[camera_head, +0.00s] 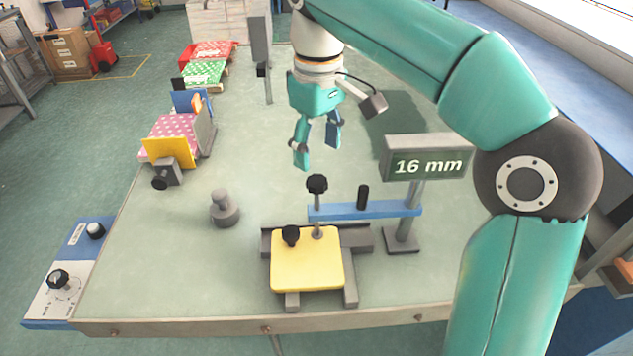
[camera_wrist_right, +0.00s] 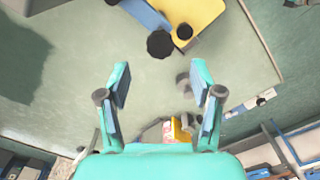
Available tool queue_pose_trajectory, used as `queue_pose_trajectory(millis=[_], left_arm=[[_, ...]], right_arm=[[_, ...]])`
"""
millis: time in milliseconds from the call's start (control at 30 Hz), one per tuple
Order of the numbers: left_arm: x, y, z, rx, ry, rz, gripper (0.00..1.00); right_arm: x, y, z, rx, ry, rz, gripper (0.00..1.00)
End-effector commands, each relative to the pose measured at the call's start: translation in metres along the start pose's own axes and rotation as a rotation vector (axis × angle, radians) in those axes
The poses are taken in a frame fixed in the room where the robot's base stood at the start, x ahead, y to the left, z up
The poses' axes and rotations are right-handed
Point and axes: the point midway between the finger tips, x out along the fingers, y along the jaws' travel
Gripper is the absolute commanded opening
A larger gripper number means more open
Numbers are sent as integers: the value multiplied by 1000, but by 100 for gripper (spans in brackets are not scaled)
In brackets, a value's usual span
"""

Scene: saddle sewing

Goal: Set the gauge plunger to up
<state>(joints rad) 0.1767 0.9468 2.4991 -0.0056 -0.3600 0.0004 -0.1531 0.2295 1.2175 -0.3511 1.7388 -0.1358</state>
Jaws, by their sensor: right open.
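The gauge plunger (camera_head: 317,184) is a thin upright rod with a black knob on top, beside the end of a blue bar (camera_head: 375,209). Its foot appears to meet the yellow plate (camera_head: 308,273), though contact is hard to tell. The knob also shows in the right wrist view (camera_wrist_right: 160,43). A grey display (camera_head: 428,165) behind reads "16 mm". My right gripper (camera_head: 318,155) is open and empty, pointing down, above and beyond the knob. In the wrist view its two fingers (camera_wrist_right: 161,72) are spread, with the knob ahead of them. My left gripper is not in view.
A black peg (camera_head: 363,197) stands on the bar and another black knob (camera_head: 291,235) on the yellow plate. A grey weight (camera_head: 224,208) is to the left. Patterned fabric fixtures (camera_head: 176,137) line the left table edge. A control panel (camera_head: 68,275) sits front left. The table's middle is clear.

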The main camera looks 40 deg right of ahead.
Motion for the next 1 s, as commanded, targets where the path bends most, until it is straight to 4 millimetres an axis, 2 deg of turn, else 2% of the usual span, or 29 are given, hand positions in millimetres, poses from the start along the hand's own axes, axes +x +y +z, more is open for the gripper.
queue_pose_trajectory(millis=[33, 100, 300, 500, 767, 1000], left_arm=[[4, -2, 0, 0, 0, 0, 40], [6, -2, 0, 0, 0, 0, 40], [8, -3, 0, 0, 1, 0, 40], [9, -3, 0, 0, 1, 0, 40], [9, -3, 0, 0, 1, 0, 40], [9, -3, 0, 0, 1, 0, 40]], right_arm=[[14, 0, 1, 0, -5, -1, 66], [27, 0, 1, 0, -5, -1, 66], [54, 0, 0, 1, -3, -1, 66], [64, 0, 0, 0, -1, -1, 66], [65, 0, 0, 0, 0, 0, 66], [64, 0, 0, 0, 0, -1, 26]])
